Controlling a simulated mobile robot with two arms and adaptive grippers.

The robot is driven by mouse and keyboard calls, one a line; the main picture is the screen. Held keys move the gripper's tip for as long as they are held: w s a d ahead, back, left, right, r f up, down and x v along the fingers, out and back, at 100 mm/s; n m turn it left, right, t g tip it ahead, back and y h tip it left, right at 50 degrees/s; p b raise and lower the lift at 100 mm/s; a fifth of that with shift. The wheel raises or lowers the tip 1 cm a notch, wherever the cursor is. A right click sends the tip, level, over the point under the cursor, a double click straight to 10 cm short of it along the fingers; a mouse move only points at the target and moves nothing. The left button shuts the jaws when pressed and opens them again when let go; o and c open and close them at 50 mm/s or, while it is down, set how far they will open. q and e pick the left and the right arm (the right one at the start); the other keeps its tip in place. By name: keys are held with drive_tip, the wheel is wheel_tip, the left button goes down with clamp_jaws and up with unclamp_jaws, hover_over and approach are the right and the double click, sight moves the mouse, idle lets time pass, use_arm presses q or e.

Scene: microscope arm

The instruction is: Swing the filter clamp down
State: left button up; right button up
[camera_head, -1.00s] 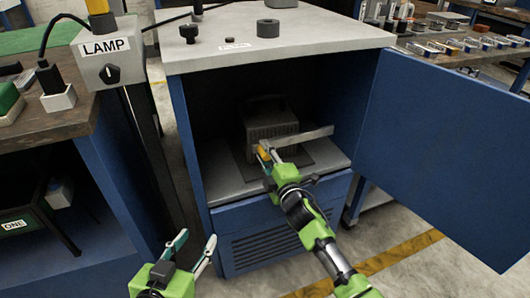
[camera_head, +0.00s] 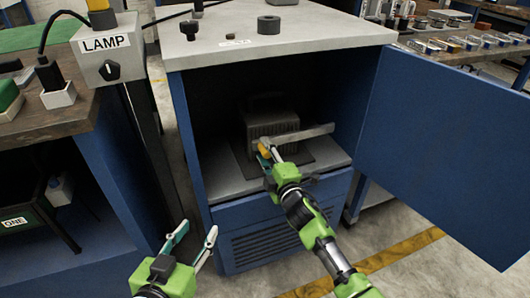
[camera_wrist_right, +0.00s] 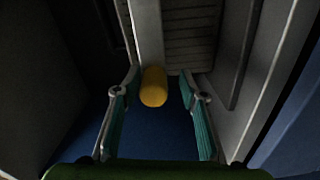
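The filter clamp is a flat grey bar (camera_head: 305,134) inside the open blue cabinet, in front of a dark ribbed box (camera_head: 271,121). It lies nearly level, its right end slightly higher. A yellow knob (camera_head: 264,149) is at its left end; it also shows in the right wrist view (camera_wrist_right: 153,87). My right gripper (camera_head: 266,159) reaches into the cabinet at the knob. In the wrist view its fingers (camera_wrist_right: 160,100) are open with the knob between them, nearer the left finger, with gaps visible. My left gripper (camera_head: 195,238) is open and empty, in front of the cabinet.
The blue cabinet door (camera_head: 445,155) stands open at the right. The cabinet side wall (camera_head: 190,150) bounds the opening at the left. Small dark parts, including a ring (camera_head: 268,25), sit on the cabinet top. A lamp switch box (camera_head: 108,50) is at the left.

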drive_tip(key=shift+d, duration=0.1)
drive_tip(key=v, duration=1.2)
